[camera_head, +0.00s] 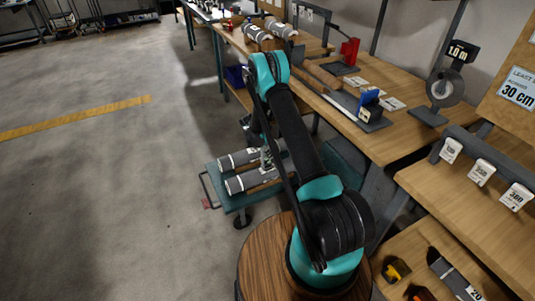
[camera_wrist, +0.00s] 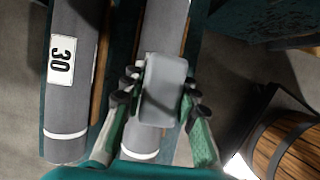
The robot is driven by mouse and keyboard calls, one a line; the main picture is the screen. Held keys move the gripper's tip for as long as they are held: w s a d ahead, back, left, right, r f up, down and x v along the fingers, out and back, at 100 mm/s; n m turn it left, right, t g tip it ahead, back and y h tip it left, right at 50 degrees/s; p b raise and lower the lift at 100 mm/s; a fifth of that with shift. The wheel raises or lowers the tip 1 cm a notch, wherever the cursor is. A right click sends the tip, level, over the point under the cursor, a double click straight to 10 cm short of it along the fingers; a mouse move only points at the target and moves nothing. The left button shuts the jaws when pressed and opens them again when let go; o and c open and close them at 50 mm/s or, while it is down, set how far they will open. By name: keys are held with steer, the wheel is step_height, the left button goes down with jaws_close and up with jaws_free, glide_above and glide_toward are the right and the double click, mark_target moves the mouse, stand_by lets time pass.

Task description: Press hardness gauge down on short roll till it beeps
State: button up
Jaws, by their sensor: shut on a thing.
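My gripper (camera_wrist: 161,98) is shut on the hardness gauge (camera_wrist: 163,80), a pale grey rounded block seen from above between the green fingers. The gauge is over a grey roll (camera_wrist: 166,28) with a white band near its end; whether it touches the roll is hidden. Another grey roll (camera_wrist: 72,100) with a "30" label and a white band lies to its left, parallel. In the head view the two rolls (camera_head: 238,159) (camera_head: 243,183) lie side by side on a teal cart, with my gripper (camera_head: 267,155) above them. I cannot tell which is shorter. No gauge reading is visible.
The teal cart (camera_head: 213,178) stands beside a long wooden workbench (camera_head: 385,140). The bench holds more rolls (camera_head: 257,33), a blue-and-black stand (camera_head: 370,106) and a "1.0 m" wheel device (camera_head: 445,88). Open grey floor (camera_head: 100,190) lies to the left.

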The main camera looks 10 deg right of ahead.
mark_target(269, 147)
steer(key=shift+f, duration=0.55)
stand_by(1.0)
steer(key=shift+r, duration=3.5)
steer(key=s+d+r+m+g+y, duration=0.2)
steer(key=s+r+m+g, duration=0.1)
steer(key=s+r+m, duration=0.5)
steer(key=s+d+r+m+g+y, duration=0.1)
steer(key=s+r+m+g+y, duration=0.1)
steer(key=s+r+m, duration=0.5)
steer(key=s+m+g, duration=0.1)
steer(key=m, duration=0.5)
steer(key=shift+s+d+r+m, duration=0.15)
steer(key=shift+d+r+m, duration=0.15)
steer(key=shift+d+r, duration=0.1)
